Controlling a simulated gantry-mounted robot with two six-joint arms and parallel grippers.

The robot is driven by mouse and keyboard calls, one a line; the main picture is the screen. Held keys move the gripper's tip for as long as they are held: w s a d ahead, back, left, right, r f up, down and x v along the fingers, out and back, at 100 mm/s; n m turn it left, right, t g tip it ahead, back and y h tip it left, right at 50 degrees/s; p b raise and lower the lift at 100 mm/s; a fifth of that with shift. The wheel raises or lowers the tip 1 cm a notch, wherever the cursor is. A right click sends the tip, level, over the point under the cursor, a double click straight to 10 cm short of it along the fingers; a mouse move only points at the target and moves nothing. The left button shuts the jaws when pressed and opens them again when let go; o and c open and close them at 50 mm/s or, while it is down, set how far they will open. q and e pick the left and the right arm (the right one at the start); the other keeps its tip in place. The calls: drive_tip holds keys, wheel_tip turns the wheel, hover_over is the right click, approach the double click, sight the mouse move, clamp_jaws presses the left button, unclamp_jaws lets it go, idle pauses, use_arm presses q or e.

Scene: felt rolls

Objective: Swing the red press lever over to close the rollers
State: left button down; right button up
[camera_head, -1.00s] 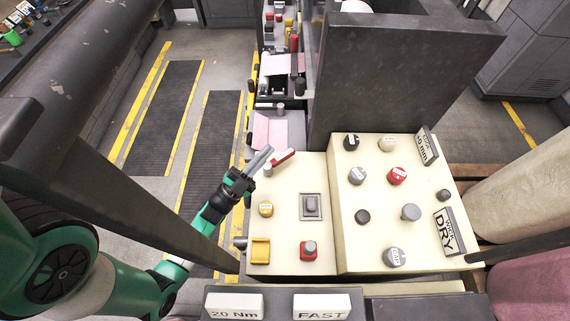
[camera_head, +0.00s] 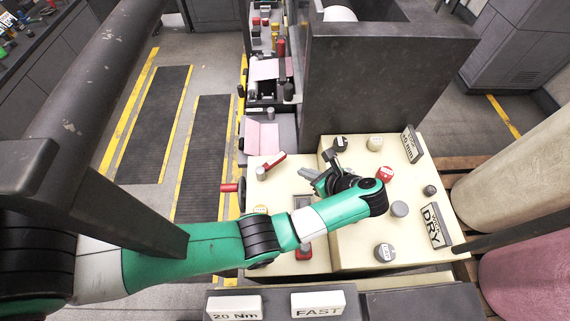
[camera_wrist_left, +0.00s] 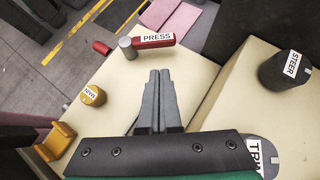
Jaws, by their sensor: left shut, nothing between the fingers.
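The red press lever (camera_head: 272,163) lies over the left cream panel, near its far edge, its arm pointing far and right from a grey pivot post (camera_head: 261,173). In the left wrist view the lever (camera_wrist_left: 153,40) carries a white PRESS label, and its post (camera_wrist_left: 127,48) is at its left end. My left gripper (camera_head: 304,172) is to the right of the lever, over the panels, with its fingers pointing left. In the left wrist view its fingertips (camera_wrist_left: 159,73) are together and empty, just short of the lever with a visible gap. My right gripper is not in view.
A yellow MAIN knob (camera_wrist_left: 93,95) stands nearer on the left panel. A STEER knob (camera_wrist_left: 285,70) stands on the raised right panel. A red handle (camera_head: 230,187) sticks out at the left side. A tall dark housing (camera_head: 385,85) rises behind the panels.

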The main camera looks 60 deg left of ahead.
sight(271, 166)
use_arm(q)
drive_tip(key=shift+h, duration=0.4)
drive_tip(key=f+b, duration=0.2)
drive_tip(key=a+f+b, duration=0.1)
drive_tip(key=f+b, duration=0.1)
drive_tip(key=a+f+b, duration=0.1)
drive_tip(key=f+b, duration=0.1)
drive_tip(key=shift+s+a+f+b, duration=0.2)
drive_tip(key=shift+s+b, duration=0.2)
drive_tip(key=b+x, duration=0.1)
drive_tip(key=x, duration=0.2)
drive_tip(key=shift+s+a+r, duration=0.1)
drive_tip(key=shift+a, duration=0.1)
drive_tip(key=a, duration=0.2)
drive_tip(key=shift+s+a+r, duration=0.25)
drive_tip(key=shift+a+r, duration=0.05)
drive_tip(key=shift+r, duration=0.1)
drive_tip(key=shift+s+a, duration=0.1)
drive_tip(key=shift+a, duration=0.45)
drive_tip(key=shift+a, duration=0.1)
